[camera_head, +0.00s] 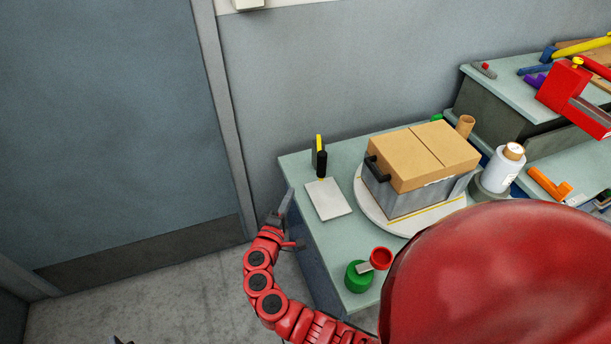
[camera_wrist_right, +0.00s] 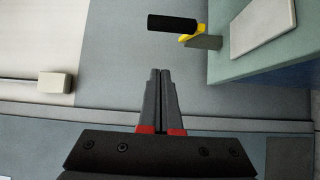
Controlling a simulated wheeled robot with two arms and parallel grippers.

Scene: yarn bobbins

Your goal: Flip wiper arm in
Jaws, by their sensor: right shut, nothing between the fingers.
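A black bar with a yellow part (camera_head: 321,163), which looks like the wiper arm, stands upright at the back left of the green table, beside a white plate (camera_head: 329,199). In the right wrist view, the black bar (camera_wrist_right: 172,23) juts out past the table edge with its yellow bracket at one end. My right gripper (camera_head: 287,195) is at the table's left edge, apart from the bar. In the wrist view the right gripper's fingers (camera_wrist_right: 160,72) are together and empty, with the bar beyond their tips. My left gripper does not show.
A grey crate with a cardboard top (camera_head: 425,155) sits on a round white base (camera_head: 363,200). A green pot (camera_head: 358,278) and a red cup (camera_head: 381,258) stand near the front edge. A white bobbin (camera_head: 502,170) is at the right. Left of the table is open floor.

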